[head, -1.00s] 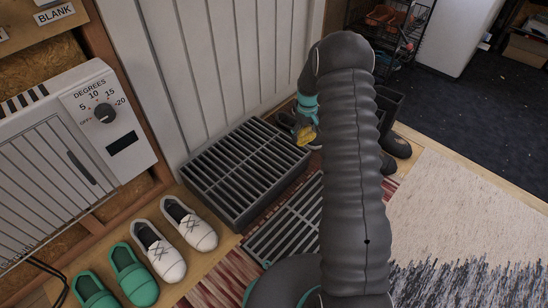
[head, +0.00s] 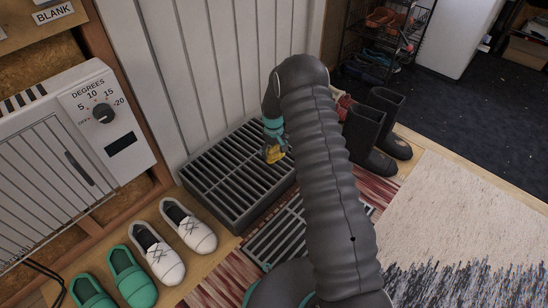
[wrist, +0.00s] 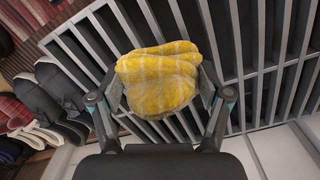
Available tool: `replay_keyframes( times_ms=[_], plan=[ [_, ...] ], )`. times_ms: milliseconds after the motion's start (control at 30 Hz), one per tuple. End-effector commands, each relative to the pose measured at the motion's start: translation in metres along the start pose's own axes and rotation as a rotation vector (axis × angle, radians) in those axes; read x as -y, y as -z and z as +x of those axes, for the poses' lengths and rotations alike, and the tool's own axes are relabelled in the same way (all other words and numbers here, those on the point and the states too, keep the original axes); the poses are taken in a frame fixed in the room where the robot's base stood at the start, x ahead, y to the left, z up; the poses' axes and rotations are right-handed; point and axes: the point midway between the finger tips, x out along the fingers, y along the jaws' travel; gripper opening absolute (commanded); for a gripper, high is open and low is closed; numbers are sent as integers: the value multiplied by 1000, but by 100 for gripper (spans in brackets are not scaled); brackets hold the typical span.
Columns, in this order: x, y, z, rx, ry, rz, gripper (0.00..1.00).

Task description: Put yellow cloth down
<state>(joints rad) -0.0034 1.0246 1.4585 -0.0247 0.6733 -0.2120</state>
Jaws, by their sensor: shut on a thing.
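The yellow cloth (wrist: 160,75) is a bunched, checked bundle. In the wrist view it sits between the two fingers of my gripper (wrist: 160,105), which is shut on it. In the head view the cloth (head: 274,154) shows as a small yellow patch below my gripper (head: 273,140), in front of the dark slatted grate box (head: 218,208). The slats also fill the wrist view behind the cloth (wrist: 255,60). I cannot tell whether the cloth touches the slats. Part of the box is hidden by my arm.
White shoes (head: 188,226) and green shoes (head: 131,276) stand left of the box. Black boots (head: 372,135) stand to the right. A heater (head: 75,140) is on the left wall, and a second grate (head: 275,238) lies on a red striped rug. A pale rug (head: 450,210) is clear.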

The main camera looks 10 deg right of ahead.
Motion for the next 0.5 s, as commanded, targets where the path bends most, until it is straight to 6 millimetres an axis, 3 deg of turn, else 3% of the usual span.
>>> replay_keyframes(
  times_ms=[200,500],
  plan=[
    [0,0,29,2,0,0,44],
    [0,0,31,1,0,-1,44]
  ],
)
